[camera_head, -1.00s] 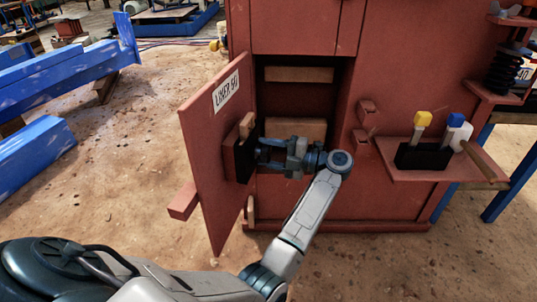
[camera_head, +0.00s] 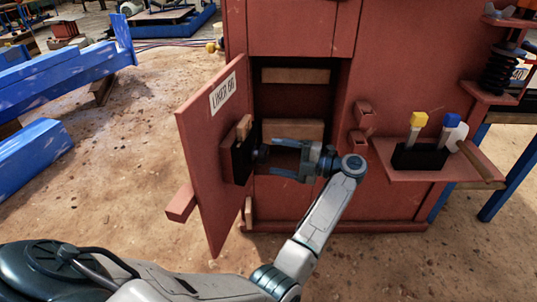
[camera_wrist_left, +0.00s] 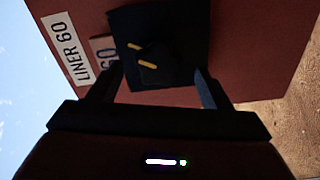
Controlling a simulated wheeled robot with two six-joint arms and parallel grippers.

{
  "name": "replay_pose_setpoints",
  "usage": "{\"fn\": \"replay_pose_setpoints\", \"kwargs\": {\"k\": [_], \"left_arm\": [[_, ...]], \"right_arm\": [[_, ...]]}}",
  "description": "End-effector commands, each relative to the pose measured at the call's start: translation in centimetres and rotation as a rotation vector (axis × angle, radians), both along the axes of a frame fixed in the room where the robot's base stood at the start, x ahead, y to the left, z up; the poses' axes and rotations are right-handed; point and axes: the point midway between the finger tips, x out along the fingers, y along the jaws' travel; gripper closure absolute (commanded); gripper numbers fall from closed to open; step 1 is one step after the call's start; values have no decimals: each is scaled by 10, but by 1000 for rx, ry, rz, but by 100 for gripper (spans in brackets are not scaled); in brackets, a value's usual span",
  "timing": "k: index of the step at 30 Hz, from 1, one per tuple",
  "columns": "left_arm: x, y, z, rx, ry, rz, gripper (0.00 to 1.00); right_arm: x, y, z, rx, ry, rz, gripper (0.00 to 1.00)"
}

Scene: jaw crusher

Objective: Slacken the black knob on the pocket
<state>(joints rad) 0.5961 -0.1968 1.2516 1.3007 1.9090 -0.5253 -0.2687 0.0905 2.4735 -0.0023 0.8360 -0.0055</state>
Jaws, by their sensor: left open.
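The dark pocket (camera_head: 243,160) is fixed to the inner face of the open red door (camera_head: 207,150). Its black knob (camera_head: 261,155) sticks out to the right. In the left wrist view the knob (camera_wrist_left: 153,65) has two yellow marks on the black pocket (camera_wrist_left: 185,25). My left gripper (camera_head: 274,158) is open, just right of the knob, its fingers pointing at it, one above and one below. In the wrist view the knob shows between the fingertips, with no visible contact. My right gripper is not in view.
A plate labelled LINER 60 (camera_head: 223,95) is on the door; a tan piece (camera_head: 244,128) stands in the pocket. The cabinet opening behind my gripper holds wooden blocks (camera_head: 294,130). A red shelf (camera_head: 400,175) at right bears a black holder with yellow- and blue-topped items.

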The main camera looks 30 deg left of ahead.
Motion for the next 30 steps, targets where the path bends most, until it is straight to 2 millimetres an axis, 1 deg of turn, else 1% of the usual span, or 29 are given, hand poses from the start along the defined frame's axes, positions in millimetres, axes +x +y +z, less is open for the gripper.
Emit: {"fn": "replay_pose_setpoints", "kwargs": {"k": [1, 6, 9, 12, 16, 26, 30], "left_arm": [[4, -12, 1, -2, 0, -4, 28], [13, -42, 1, 0, 1, -2, 28], [16, -53, 0, 0, 1, -1, 28], [18, -60, 0, 1, 0, -1, 28], [18, -63, 0, 0, 0, 0, 28], [18, -62, 0, 1, 0, 0, 28], [19, -58, -1, 16, -1, -18, 28]], "right_arm": [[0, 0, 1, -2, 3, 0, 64], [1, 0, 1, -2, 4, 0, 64], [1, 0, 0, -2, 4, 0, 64], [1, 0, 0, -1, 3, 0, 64], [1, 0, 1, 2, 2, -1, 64], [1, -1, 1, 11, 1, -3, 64], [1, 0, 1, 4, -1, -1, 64]]}}
